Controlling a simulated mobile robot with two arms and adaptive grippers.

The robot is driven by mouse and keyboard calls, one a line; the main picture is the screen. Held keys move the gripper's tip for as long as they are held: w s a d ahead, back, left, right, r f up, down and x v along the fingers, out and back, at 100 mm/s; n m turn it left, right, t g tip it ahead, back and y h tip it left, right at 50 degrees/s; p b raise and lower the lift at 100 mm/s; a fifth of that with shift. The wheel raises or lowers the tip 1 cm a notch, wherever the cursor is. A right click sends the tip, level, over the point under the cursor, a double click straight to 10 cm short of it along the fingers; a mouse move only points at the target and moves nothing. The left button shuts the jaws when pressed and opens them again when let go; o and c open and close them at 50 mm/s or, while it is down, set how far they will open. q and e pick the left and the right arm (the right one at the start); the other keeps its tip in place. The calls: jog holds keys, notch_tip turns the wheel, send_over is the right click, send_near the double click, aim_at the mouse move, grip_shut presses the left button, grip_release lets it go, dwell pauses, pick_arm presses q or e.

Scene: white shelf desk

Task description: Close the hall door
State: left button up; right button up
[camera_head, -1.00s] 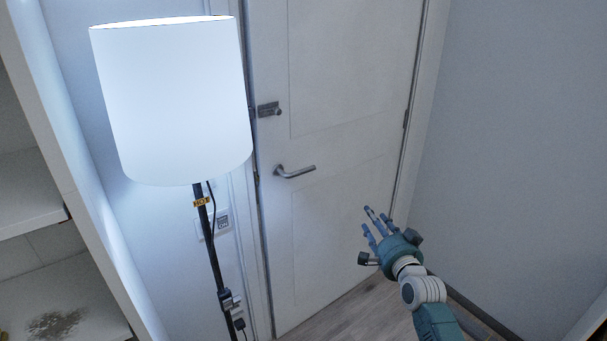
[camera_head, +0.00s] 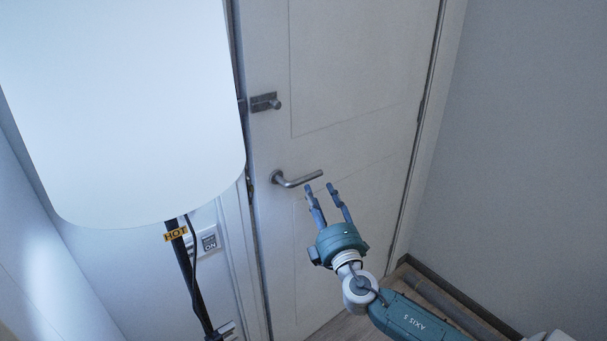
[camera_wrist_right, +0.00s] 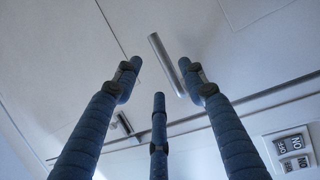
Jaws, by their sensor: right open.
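The white hall door (camera_head: 350,85) stands upright, with hinges on its right and its free edge on the left. A thin dark gap shows along that left edge; I cannot tell if it is fully shut. Its silver lever handle (camera_head: 297,181) points right, and a small bolt (camera_head: 264,102) sits above it. My right gripper (camera_head: 320,187) is open and empty, its fingertips just below and right of the lever's end. In the right wrist view the lever (camera_wrist_right: 168,66) shows beyond the three spread blue fingers (camera_wrist_right: 160,85). Touch cannot be told. My left gripper is out of view.
A floor lamp with a large white shade (camera_head: 120,110) and dark pole (camera_head: 187,275) stands close at the left, covering part of the frame beside the door. A wall switch (camera_head: 208,242) is behind it. A grey wall (camera_head: 530,130) bounds the right side.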

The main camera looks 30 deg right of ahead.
aim_at(311, 178)
jog(key=p+x, duration=0.1)
jog(key=x, duration=0.6)
jog(key=shift+w+d, duration=0.2)
jog(key=shift+w, duration=0.15)
jog(key=shift+w+d, duration=0.1)
jog(key=shift+w, duration=0.4)
grip_shut()
